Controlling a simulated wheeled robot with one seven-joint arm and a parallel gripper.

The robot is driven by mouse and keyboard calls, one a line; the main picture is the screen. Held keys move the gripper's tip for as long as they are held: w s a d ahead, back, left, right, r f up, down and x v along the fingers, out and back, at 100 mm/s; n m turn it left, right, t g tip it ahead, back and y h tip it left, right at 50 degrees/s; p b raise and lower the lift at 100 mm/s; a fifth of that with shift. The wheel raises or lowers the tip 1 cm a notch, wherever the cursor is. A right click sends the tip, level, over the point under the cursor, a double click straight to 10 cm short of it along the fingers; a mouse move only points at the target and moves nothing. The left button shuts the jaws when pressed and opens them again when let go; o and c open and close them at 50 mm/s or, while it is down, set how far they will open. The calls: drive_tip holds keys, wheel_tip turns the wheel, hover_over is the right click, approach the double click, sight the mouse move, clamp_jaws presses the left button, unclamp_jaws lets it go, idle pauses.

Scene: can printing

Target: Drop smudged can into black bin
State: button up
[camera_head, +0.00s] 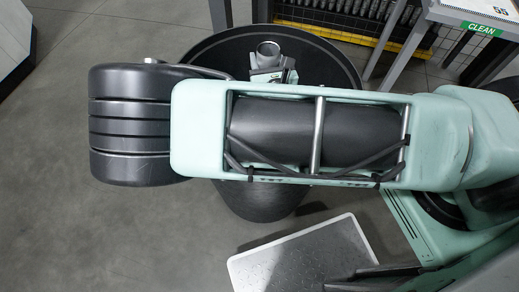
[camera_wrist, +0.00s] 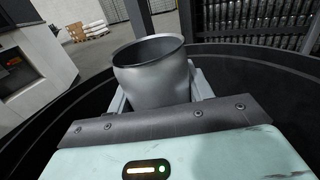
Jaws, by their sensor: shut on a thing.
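The can (camera_head: 268,48) is a plain grey metal cylinder, open at the top, near the top middle of the head view. My gripper (camera_head: 272,74) is shut on it. The wrist view shows the can (camera_wrist: 152,72) upright or nearly so between the fingers (camera_wrist: 155,97); I cannot make out a clear smudge. The black bin (camera_head: 215,52) is large and round, and the can and gripper appear over its opening. Its dark inside (camera_wrist: 262,85) surrounds the can in the wrist view. My arm hides much of the bin, and the can's height above it is unclear.
A grey stand with a green "CLEAN" sign (camera_head: 480,29) is at the upper right. A rack of cans (camera_wrist: 255,18) with a yellow rail (camera_head: 350,36) stands behind the bin. A white-edged grey panel (camera_head: 300,258) is at the lower middle. Floor at left is clear.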

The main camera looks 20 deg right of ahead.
drive_tip(key=shift+f, duration=0.25)
drive_tip(key=o, duration=1)
drive_tip(key=s, duration=0.5)
drive_tip(key=s+a, duration=0.1)
drive_tip(key=s, duration=0.5)
drive_tip(key=s+a, duration=0.1)
drive_tip(key=s, duration=0.5)
drive_tip(key=shift+s+a, duration=0.15)
drive_tip(key=shift+a, duration=0.05)
